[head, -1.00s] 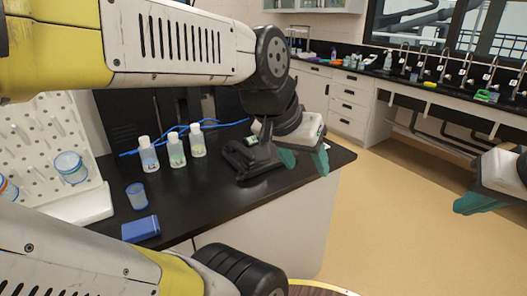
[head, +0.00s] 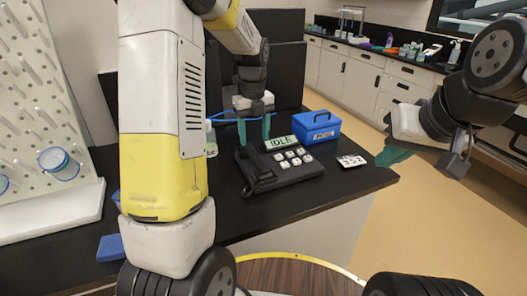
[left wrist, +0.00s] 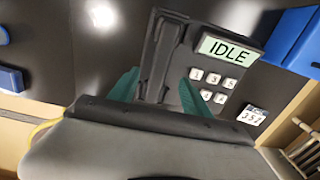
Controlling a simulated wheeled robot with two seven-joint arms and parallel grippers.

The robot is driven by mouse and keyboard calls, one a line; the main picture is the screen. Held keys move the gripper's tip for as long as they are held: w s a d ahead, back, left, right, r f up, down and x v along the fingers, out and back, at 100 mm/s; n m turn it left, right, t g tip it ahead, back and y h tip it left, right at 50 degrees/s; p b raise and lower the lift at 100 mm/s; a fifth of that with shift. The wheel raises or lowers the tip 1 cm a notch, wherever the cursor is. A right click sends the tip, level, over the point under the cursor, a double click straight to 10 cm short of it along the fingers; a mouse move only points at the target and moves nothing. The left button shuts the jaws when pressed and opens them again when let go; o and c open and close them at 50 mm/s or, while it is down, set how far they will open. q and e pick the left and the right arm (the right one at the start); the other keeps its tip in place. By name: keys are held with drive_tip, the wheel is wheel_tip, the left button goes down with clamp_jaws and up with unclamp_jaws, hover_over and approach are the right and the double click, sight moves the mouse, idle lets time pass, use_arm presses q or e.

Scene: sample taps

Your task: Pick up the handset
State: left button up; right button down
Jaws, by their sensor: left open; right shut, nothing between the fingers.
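The handset (head: 253,168) is a dark bar lying on the left side of a black desk phone (head: 297,172), whose screen reads IDLE. In the left wrist view the handset (left wrist: 163,52) runs up the picture between my finger lines. My left gripper (head: 254,130) is open above the phone's back left part, with teal fingers pointing down. In the left wrist view its fingers (left wrist: 158,92) stand either side of the handset's near end; I cannot tell if they touch. My right gripper (head: 395,155) is shut and empty, off the counter's right side.
A blue box (head: 316,127) stands behind the phone. A card (head: 351,161) with a number lies to its right. A white pegboard rack (head: 45,130) is at the left, and a small blue block (head: 110,248) lies near the front edge. My left arm hides some of the counter.

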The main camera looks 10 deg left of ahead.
sight(255, 155)
use_arm(q)
wheel_tip(255, 155, down, 8)
drive_tip(key=shift+d, duration=0.1)
idle(0.4)
drive_tip(key=shift+c, duration=0.5)
clamp_jaws()
